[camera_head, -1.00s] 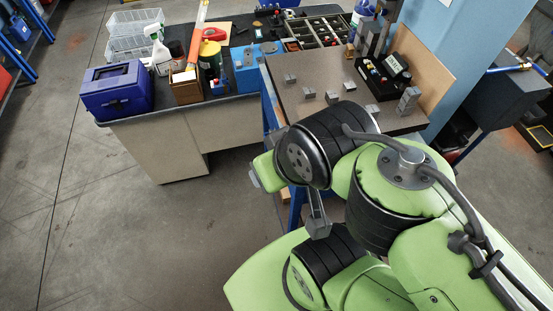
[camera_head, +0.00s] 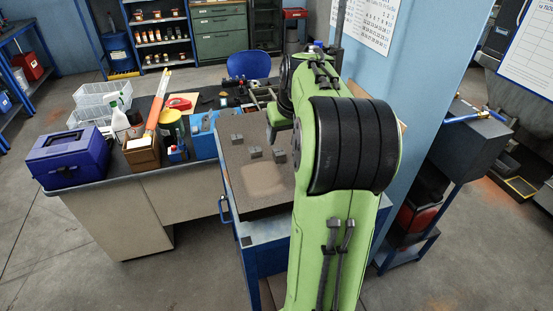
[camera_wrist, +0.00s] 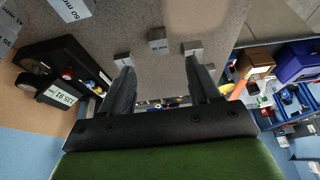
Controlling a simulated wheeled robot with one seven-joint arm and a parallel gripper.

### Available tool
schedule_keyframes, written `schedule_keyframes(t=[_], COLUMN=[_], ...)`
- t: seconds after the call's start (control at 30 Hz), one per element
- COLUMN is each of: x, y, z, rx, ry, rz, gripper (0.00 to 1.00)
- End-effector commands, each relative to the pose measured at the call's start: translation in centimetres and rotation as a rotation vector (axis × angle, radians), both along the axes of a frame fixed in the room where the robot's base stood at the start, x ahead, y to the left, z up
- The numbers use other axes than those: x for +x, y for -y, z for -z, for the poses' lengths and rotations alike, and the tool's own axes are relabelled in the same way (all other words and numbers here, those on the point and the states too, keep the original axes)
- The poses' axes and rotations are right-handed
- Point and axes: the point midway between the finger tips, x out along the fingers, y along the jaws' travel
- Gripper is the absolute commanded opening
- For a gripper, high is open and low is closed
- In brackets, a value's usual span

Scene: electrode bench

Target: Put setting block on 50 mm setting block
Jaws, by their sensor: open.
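Three small grey setting blocks stand apart on the brown bench top (camera_head: 230,176) in the head view: one at the back left (camera_head: 237,139), one in the middle (camera_head: 255,152) and one at the right (camera_head: 279,155). In the wrist view, a block with a label that seems to read 50 mm (camera_wrist: 158,45) lies ahead between my fingers. Another block (camera_wrist: 193,47) is by the right fingertip and another (camera_wrist: 123,60) by the left one. My gripper (camera_wrist: 160,70) is open with nothing between its fingers. My arm hides the gripper in the head view.
Larger labelled grey blocks (camera_wrist: 70,9) and a black device (camera_wrist: 65,75) lie at the wrist view's left. A blue toolbox (camera_head: 70,157), bottles and a blue box stand on the side desk. A blue wall (camera_head: 425,70) rises right of the bench.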

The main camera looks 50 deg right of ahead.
Motion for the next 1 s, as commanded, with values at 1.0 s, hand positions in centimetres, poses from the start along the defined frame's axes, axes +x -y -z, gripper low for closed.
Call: schedule_keyframes(t=[1.0], x=[3.8], y=[1.9], z=[9.2], rx=[0.000], ry=[0.000], rz=[0.001], gripper=[0.31])
